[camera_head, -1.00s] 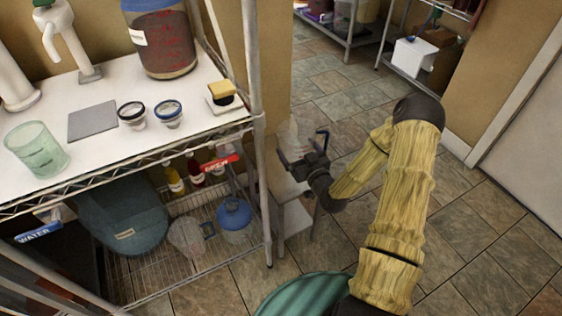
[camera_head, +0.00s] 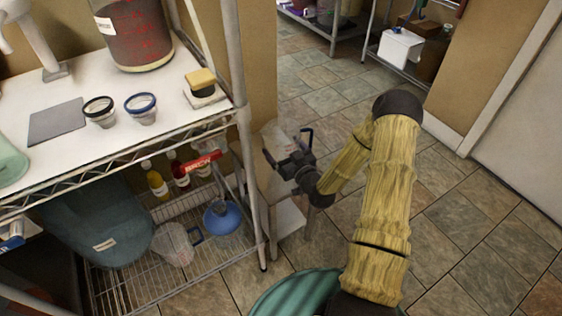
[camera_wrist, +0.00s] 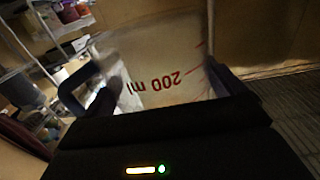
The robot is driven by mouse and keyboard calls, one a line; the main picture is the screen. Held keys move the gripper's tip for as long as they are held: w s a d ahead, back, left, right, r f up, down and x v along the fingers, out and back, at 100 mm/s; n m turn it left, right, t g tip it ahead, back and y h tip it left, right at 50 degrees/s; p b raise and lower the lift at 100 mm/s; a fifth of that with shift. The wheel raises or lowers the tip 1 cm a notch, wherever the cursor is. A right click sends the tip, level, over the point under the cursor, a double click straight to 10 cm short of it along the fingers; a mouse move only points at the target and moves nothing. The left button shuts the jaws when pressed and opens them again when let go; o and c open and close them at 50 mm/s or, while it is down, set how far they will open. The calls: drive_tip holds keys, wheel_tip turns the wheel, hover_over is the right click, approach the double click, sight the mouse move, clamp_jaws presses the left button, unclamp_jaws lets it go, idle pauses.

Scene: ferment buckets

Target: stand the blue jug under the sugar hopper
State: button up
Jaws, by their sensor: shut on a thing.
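My gripper (camera_head: 285,160) is shut on a clear jug (camera_head: 276,138) with a blue handle (camera_head: 307,137). The jug is beside the right post of the wire rack, over the floor. In the wrist view the jug's clear wall (camera_wrist: 165,70) fills the space between the fingers, with red "200 ml" print upside down, and its blue handle (camera_wrist: 70,88) is at the left. The inside looks empty, but the view is blurred. I cannot pick out a sugar hopper with certainty.
The wire rack (camera_head: 244,120) stands at left, with a large jar (camera_head: 131,40), two small jars and a grey mat on top. Below are bottles, another clear jug (camera_head: 174,245) and a blue rounded vessel (camera_head: 222,217). A white stand (camera_head: 287,218) is below my gripper. Open tiled floor lies right.

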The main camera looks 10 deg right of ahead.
drive_tip(key=shift+f, duration=0.6)
drive_tip(key=shift+a+f, duration=0.1)
drive_tip(key=shift+f+b, duration=0.65)
drive_tip(key=shift+f, duration=1.15)
drive_tip(key=shift+f, duration=0.15)
drive_tip(key=o, duration=0.6)
drive_tip(key=shift+o, duration=0.4)
